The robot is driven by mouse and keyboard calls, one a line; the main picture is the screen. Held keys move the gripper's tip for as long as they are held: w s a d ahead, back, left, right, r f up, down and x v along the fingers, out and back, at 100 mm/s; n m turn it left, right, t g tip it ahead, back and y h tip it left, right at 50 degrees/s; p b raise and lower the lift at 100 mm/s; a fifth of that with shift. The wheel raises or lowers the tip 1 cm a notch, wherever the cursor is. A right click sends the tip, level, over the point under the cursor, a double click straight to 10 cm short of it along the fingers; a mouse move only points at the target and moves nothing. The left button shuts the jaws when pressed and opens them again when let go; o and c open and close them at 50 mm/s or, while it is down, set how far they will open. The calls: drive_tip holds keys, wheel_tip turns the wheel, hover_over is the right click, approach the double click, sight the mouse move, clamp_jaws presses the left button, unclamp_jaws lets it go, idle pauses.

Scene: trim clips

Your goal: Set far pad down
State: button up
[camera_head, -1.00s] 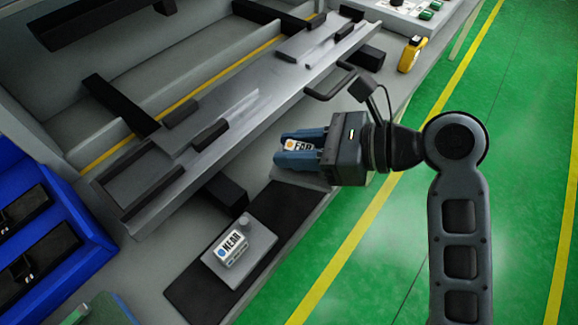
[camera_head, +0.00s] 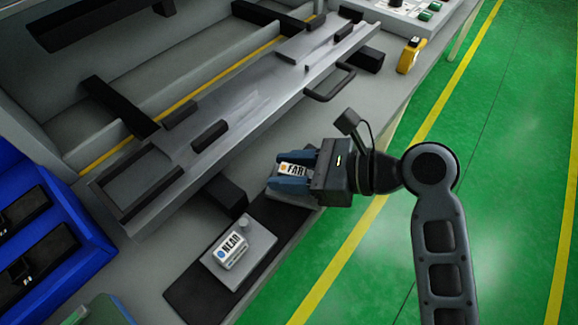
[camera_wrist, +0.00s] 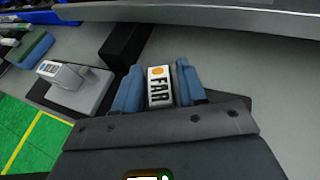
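The far pad has a white block labelled FAR with an orange dot (camera_head: 293,170), with part of a grey plate showing under my fingers. My gripper (camera_head: 291,174) has its blue fingers on both sides of the block and is shut on it. The wrist view shows the FAR label (camera_wrist: 159,88) between the two fingers (camera_wrist: 159,86). The pad is over the far end of the black mat (camera_head: 197,284); I cannot tell whether it touches. The near pad (camera_head: 240,252), a grey plate with a white NEAR block, lies on the mat closer to me.
A long grey metal trim rail (camera_head: 240,105) with black clips runs diagonally behind the mat. A black block (camera_head: 226,194) stands between rail and mat. A blue bin (camera_head: 45,235) is at left. A yellow tape measure (camera_head: 409,55) stands farther along the bench. Green floor lies right.

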drive_tip(key=shift+o, duration=1.2)
drive_tip(key=v, duration=1.2)
